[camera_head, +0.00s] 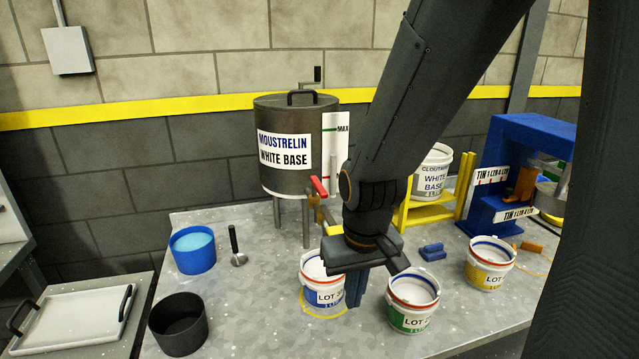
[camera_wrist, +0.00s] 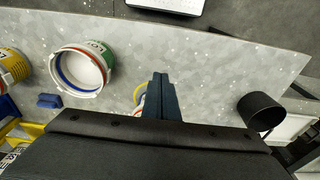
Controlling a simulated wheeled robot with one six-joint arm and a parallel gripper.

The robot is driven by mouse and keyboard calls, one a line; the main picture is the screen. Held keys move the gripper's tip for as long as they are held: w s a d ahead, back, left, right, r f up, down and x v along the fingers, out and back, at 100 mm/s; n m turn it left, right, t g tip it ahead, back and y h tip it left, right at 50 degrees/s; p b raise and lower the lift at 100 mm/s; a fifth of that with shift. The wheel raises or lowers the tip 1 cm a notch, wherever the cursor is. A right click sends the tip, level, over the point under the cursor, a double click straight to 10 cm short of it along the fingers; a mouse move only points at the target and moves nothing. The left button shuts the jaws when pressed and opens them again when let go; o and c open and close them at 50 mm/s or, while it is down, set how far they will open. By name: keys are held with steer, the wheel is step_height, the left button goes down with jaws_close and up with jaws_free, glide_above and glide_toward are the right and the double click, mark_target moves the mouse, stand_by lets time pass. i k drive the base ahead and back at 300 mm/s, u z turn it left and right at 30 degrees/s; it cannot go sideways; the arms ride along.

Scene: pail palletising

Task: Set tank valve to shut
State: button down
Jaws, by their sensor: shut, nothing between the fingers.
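The tank (camera_head: 283,185) is a dark lidded drum on legs, labelled Moustrelin White Base, with a level strip on its right side. Its valve has a red lever (camera_head: 319,186) slanting down to the right above a brass-coloured spout (camera_head: 318,208). My gripper (camera_head: 355,292) is shut and empty, pointing down in front of and below the valve, to its right. Its fingers also show in the wrist view (camera_wrist: 161,85). A blue-labelled pail (camera_head: 313,272) stands in a yellow ring below the spout, partly hidden by my gripper. The valve is not visible in the wrist view.
A green-labelled pail (camera_head: 413,290) and a yellow-labelled pail (camera_head: 490,252) stand to the right. A blue tub (camera_head: 193,262), a dark cup (camera_head: 179,335) and an upright-handled tool (camera_head: 236,248) stand to the left. A blue press (camera_head: 490,190) is at the right.

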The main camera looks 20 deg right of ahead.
mark_target(317, 186)
steer(key=z, duration=0.7)
steer(key=k, duration=1.05)
steer(key=z, duration=1.5)
steer(key=i, duration=0.85)
steer(key=u, duration=1.1)
steer(key=i, duration=0.8)
steer(key=u, duration=1)
